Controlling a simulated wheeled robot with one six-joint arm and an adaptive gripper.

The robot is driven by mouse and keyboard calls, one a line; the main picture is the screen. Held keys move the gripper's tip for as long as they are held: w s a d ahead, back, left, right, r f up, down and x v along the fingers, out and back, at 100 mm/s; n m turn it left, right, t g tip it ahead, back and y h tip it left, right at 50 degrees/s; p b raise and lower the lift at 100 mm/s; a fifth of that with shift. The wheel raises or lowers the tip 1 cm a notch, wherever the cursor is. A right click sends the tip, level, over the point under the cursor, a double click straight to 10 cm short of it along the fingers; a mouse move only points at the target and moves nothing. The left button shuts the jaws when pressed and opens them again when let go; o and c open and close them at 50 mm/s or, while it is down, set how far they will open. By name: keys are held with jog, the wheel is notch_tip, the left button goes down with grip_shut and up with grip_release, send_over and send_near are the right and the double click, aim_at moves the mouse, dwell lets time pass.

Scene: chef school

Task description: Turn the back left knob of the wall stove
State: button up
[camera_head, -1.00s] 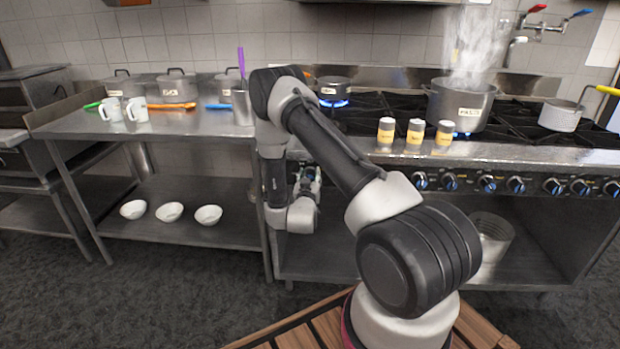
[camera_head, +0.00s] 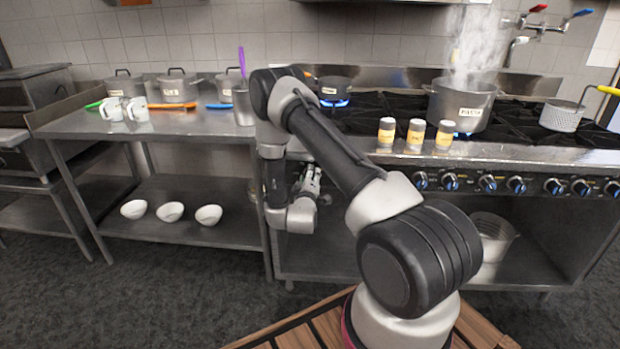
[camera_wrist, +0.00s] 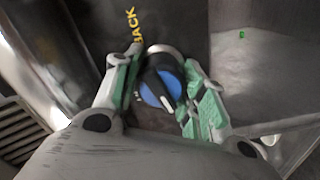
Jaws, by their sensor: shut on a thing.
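The knob (camera_wrist: 158,88) shows in the wrist view, black with a blue face and a white pointer mark, beside a yellow "BACK" label on the dark panel. My gripper (camera_wrist: 163,92) has one green-padded finger on each side of it and is shut on it. In the head view my gripper (camera_head: 312,182) is at the left end of the stove front, partly behind my arm, and the held knob is hidden there. The wall stove (camera_head: 520,153) carries a row of blue-faced knobs to the right.
A steaming pot (camera_head: 462,112), a small pan (camera_head: 335,87) over a blue flame and a basket pot (camera_head: 562,116) stand on the stove. Several spice jars (camera_head: 415,135) line its front edge. A steel table (camera_head: 190,124) with pots and mugs adjoins on the left.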

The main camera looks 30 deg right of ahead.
jog(key=n, duration=0.5)
jog(key=shift+f+n, duration=0.15)
jog(key=shift+n, duration=0.15)
jog(key=n, duration=0.4)
jog(key=shift+n, duration=0.4)
jog(key=shift+f, duration=0.1)
jog(key=o, duration=1)
jog(key=shift+s+a, duration=0.1)
jog(key=shift+a, duration=0.05)
jog(key=v, duration=1.1)
jog(key=shift+s+a, duration=0.2)
jog(key=shift+s, duration=0.1)
